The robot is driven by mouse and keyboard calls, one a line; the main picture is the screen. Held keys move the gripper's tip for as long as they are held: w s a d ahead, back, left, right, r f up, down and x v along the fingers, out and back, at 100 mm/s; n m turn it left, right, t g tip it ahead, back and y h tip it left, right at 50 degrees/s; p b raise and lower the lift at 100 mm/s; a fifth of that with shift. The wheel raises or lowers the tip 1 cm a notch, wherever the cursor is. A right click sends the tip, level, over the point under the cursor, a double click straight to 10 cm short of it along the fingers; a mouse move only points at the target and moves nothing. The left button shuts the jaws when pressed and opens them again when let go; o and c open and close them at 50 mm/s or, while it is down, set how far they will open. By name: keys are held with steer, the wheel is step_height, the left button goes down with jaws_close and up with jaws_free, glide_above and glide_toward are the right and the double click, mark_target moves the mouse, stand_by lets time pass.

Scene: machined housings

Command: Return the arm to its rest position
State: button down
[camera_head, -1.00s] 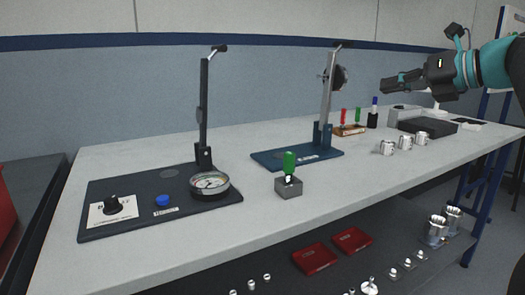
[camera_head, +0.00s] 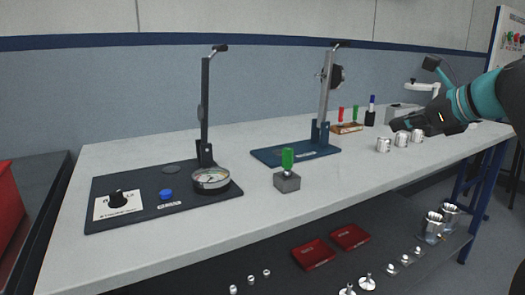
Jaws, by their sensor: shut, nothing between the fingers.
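My gripper (camera_head: 400,124) is at the right of the head view, on the end of my teal and black arm. It is shut and holds nothing. It appears above or behind the silver machined housings (camera_head: 401,139) on the bench; the gap between them is hard to judge. My arm comes in from the right edge and hides part of the back right of the bench.
The bench (camera_head: 230,222) holds a black gauge stand (camera_head: 135,212), a blue stand (camera_head: 270,157) and a green-handled gauge in a grey block (camera_head: 287,182). Red trays (camera_head: 313,254) and several metal parts lie on the lower shelf. The bench's front middle is clear.

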steer(key=s+a+f+n+g+h, duration=0.2)
steer(key=s+f+n, duration=0.3)
steer(key=f+n, duration=0.3)
steer(key=s+a+f+n+g+h, duration=0.2)
steer(key=s+f+n, duration=0.35)
steer(key=f, duration=0.45)
steer(key=s+a+f+n+h, duration=0.1)
steer(key=s+a+f+n, duration=0.4)
steer(key=s+n, duration=0.1)
steer(key=s+a+f+n+g+h, duration=0.1)
steer(key=s+a+f+n, duration=0.4)
steer(key=s, duration=0.4)
steer(key=shift+s+a+f+n, duration=0.15)
steer(key=shift+s+f+n, duration=0.15)
steer(key=shift+n, duration=0.55)
